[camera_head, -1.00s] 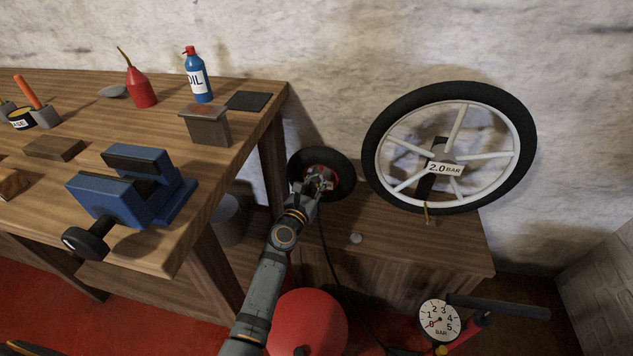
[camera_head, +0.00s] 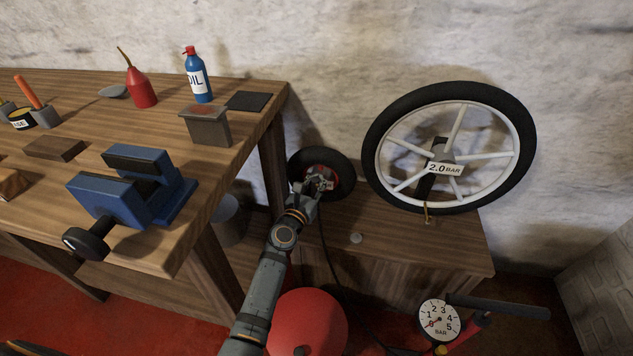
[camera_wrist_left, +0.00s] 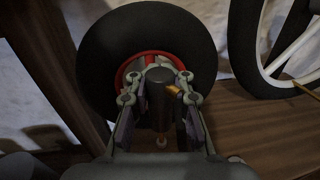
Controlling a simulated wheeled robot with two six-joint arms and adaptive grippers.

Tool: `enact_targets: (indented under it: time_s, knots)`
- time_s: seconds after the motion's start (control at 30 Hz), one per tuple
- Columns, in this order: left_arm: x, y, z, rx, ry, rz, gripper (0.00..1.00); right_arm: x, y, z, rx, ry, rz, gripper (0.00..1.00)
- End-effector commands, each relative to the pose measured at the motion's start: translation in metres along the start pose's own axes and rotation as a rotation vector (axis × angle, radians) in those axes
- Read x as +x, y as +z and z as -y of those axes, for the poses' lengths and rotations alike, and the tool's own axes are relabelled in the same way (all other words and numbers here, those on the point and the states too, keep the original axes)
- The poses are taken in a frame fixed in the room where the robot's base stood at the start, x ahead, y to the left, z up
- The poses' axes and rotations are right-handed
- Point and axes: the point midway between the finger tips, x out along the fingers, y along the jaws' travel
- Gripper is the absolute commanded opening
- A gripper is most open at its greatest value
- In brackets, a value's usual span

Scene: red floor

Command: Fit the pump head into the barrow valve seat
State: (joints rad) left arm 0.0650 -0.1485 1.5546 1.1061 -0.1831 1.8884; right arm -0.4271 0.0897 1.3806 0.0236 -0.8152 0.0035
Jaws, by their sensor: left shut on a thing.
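The barrow wheel (camera_head: 342,171), a small black tyre with a red rim, leans upright at the back of the low wooden box; it also shows in the left wrist view (camera_wrist_left: 97,58). My left gripper (camera_head: 317,184) is in front of its hub area. In the left wrist view, its fingers (camera_wrist_left: 160,112) are shut on the pump head (camera_wrist_left: 158,92), a dark cylinder with a small orange-brown lever. A small pale tip (camera_wrist_left: 161,142) shows at the cylinder's lower end. The valve seat cannot be made out, so I cannot tell whether the head touches it. My right gripper is not in view.
A large wheel (camera_head: 527,120) marked 2.0 bar stands right on the box (camera_head: 455,242). A small grey disc (camera_head: 355,238) lies there. A black hose (camera_head: 328,255) hangs beside my arm. A red tank (camera_head: 325,318), gauge (camera_head: 439,320) and workbench (camera_head: 240,165) with blue vise (camera_head: 128,190) are near.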

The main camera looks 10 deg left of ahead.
Motion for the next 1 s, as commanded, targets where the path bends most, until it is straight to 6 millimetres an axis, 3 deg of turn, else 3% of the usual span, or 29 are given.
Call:
enact_targets:
  time_s: [1.0]
  knots:
    - [0.0001, -0.0052, -0.0001, 0.000, 0.000, 0.000, 0.00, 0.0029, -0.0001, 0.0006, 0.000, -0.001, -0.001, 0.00]
